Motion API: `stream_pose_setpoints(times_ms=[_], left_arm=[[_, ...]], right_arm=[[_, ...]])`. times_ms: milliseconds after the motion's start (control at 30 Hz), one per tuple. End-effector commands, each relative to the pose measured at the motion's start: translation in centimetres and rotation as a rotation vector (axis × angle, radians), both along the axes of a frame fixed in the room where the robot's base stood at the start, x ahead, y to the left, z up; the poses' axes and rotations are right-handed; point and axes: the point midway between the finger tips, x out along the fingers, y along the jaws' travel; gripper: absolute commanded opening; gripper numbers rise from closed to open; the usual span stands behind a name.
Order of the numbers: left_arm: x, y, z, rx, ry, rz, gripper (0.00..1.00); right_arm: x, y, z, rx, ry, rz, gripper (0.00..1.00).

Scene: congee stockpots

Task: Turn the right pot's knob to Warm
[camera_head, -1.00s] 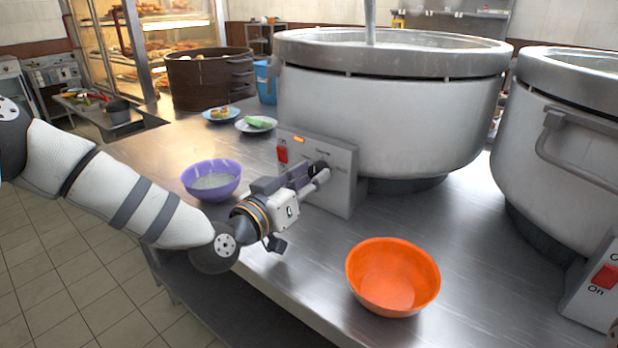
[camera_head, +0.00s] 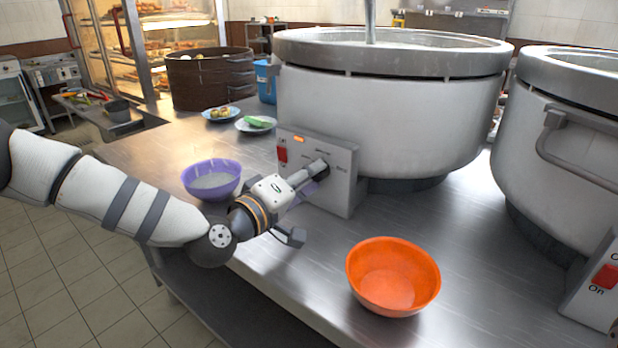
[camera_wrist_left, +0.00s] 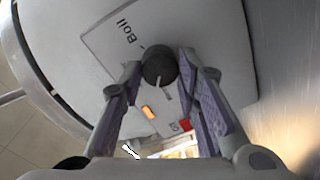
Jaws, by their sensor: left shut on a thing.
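My left gripper (camera_head: 318,170) is at the control panel (camera_head: 340,187) of the big white pot (camera_head: 390,125) in the middle of the head view. In the left wrist view its two fingers (camera_wrist_left: 160,72) are shut on the dark round knob (camera_wrist_left: 157,63), one on each side. The knob's pale pointer line points down in that view, away from the word "Boil". Fingers hide the knob in the head view. The panel has an orange light (camera_head: 299,139) and a red switch (camera_head: 282,155). A second white pot (camera_head: 550,150) stands at the right edge. My right gripper is not in view.
An orange bowl (camera_head: 393,275) stands on the steel counter (camera_head: 460,270) in front of the middle pot. A purple bowl (camera_head: 211,179) is close behind my left wrist. Two small plates and a brown steamer (camera_head: 205,80) stand farther back.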

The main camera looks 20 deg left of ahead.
Motion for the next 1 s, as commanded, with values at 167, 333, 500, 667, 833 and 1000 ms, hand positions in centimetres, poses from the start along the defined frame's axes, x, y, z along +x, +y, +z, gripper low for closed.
stream_pose_setpoints(times_ms=[167,333,500,667,833,1000], left_arm=[[-0.01,-0.01,-0.25,-0.123,0.048,0.000,0.02],[-0.01,-0.04,-0.20,-0.218,0.082,-0.001,0.02],[-0.02,-0.06,-0.14,-0.279,0.104,-0.003,0.02],[-0.04,-0.07,-0.10,-0.311,0.115,-0.003,0.02],[-0.04,-0.09,-0.07,-0.324,0.120,-0.003,0.02],[-0.04,-0.08,-0.06,-0.325,0.121,-0.003,0.01]], right_arm=[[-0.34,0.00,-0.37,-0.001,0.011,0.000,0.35],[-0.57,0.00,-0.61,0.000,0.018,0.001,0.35],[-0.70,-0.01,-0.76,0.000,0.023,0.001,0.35],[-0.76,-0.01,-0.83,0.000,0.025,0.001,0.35],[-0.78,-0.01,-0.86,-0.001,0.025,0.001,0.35],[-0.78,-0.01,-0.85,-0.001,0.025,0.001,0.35]])
